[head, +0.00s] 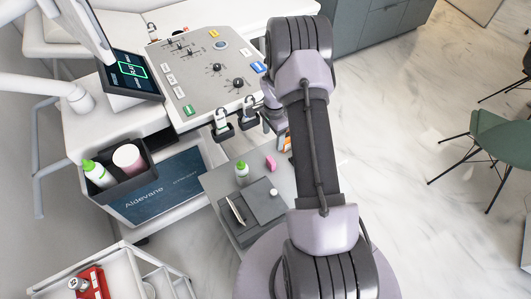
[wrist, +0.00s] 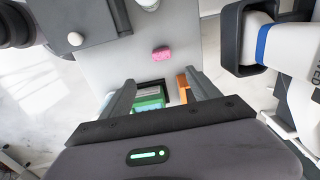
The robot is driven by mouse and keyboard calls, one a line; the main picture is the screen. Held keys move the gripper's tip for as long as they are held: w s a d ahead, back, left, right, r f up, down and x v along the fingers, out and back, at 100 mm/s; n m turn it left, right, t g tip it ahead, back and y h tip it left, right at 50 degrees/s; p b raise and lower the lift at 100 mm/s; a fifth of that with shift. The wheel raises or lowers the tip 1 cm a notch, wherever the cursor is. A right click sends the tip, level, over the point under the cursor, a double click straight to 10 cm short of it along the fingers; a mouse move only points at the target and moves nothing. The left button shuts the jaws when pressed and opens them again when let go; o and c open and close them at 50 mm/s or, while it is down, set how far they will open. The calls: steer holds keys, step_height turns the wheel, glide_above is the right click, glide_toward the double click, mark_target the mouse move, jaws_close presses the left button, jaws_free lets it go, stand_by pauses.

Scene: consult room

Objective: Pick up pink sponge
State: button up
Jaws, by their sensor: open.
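The pink sponge (head: 270,162) lies on a grey tabletop (head: 219,181), just left of my arm in the head view. In the wrist view the sponge (wrist: 162,53) lies on the bare grey surface, beyond my fingertips and near the middle between them. My gripper (wrist: 162,86) is open, with its two fingers spread and nothing held. It is apart from the sponge. In the head view my arm hides part of the gripper and the table's right side.
A green item (wrist: 148,98) and an orange item (wrist: 183,88) show between my fingers. A dark grey box (head: 265,205) and green-capped bottle (head: 241,174) stand near the sponge. A white probe with a blue band (wrist: 285,45) is at right. The console (head: 205,75) stands behind.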

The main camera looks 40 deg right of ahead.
mark_target(271, 160)
step_height(271, 160, down, 13)
steer(key=b, duration=0.3)
steer(key=shift+d+r+b, duration=0.1)
steer(key=shift+r+b, duration=0.1)
steer(key=shift+b, duration=0.2)
steer(key=f, duration=0.2)
steer(key=f+b, duration=0.2)
steer(key=f, duration=0.1)
steer(key=shift+w+f, duration=0.25)
steer(key=shift+f, duration=0.1)
steer(key=shift+r, duration=0.15)
jaws_close()
steer(key=shift+r, duration=0.45)
steer(key=r+p, duration=0.2)
steer(key=r, duration=0.1)
steer(key=shift+s+a, duration=0.2)
steer(key=shift+s, duration=0.2)
steer(key=s+p, duration=0.1)
steer(key=s, duration=0.4)
steer(key=s+p, duration=0.1)
steer(key=s, duration=0.4)
steer(key=s+r+p, duration=0.1)
steer(key=s, duration=0.4)
steer(key=shift+s+a, duration=0.1)
steer(key=shift+a, duration=0.3)
